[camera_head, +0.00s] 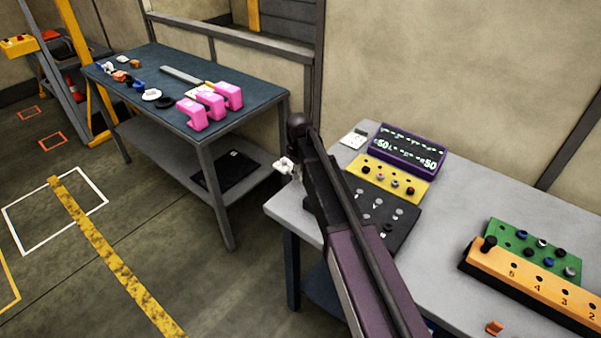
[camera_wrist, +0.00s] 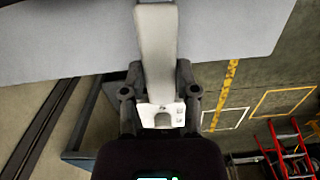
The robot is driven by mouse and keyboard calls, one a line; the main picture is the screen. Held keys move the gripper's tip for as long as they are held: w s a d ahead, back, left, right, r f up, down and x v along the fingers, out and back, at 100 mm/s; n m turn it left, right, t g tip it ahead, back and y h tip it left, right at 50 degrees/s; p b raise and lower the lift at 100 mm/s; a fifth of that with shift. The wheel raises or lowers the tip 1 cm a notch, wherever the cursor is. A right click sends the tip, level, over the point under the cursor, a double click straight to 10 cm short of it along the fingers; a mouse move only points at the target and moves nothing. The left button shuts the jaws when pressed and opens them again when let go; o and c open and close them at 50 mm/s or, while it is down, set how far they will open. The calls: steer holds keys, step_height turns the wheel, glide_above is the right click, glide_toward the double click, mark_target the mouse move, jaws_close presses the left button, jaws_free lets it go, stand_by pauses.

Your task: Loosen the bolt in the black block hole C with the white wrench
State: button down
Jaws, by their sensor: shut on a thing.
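The black block (camera_head: 398,230) lies on the grey table with several bolts in its top. My arm covers its left side. Its hole letters are too small to read, so I cannot tell which hole is C. My gripper (camera_wrist: 158,92) is shut on the white wrench (camera_wrist: 156,45) in the wrist view, with the wrench's shaft running up and away from the fingers. In the head view a small white piece (camera_head: 284,164), perhaps an end of the wrench, shows beside my arm at the table's left edge. My fingers are hidden there.
Behind the black block are a yellow block (camera_head: 407,184) with bolts and a purple display (camera_head: 409,150) reading 50 twice. Green (camera_head: 510,239) and orange (camera_head: 490,262) blocks stand at right. A blue table (camera_head: 160,62) at left holds pink pieces (camera_head: 211,104). Floor between tables is clear.

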steer(key=shift+s, duration=0.1)
steer(key=shift+s+a+n, duration=0.8)
steer(key=shift+s+n, duration=0.15)
steer(key=shift+n, duration=0.25)
steer(key=shift+s, duration=0.1)
steer(key=shift+s+a+r+n, duration=0.1)
steer(key=shift+s+a+n, duration=0.2)
steer(key=shift+s+n, duration=0.3)
steer(key=shift+s+a+r+n, duration=0.1)
steer(key=shift+s+a+n, duration=0.15)
steer(key=shift+s+n, duration=0.3)
steer(key=shift+s+a+r+n+p, duration=0.1)
steer(key=shift+s+a+n+p, duration=0.1)
steer(key=shift+s+n, duration=0.45)
steer(key=shift+s+a+n+p, duration=0.1)
steer(key=shift+s+n+p, duration=0.05)
steer(key=shift+s+n, duration=0.45)
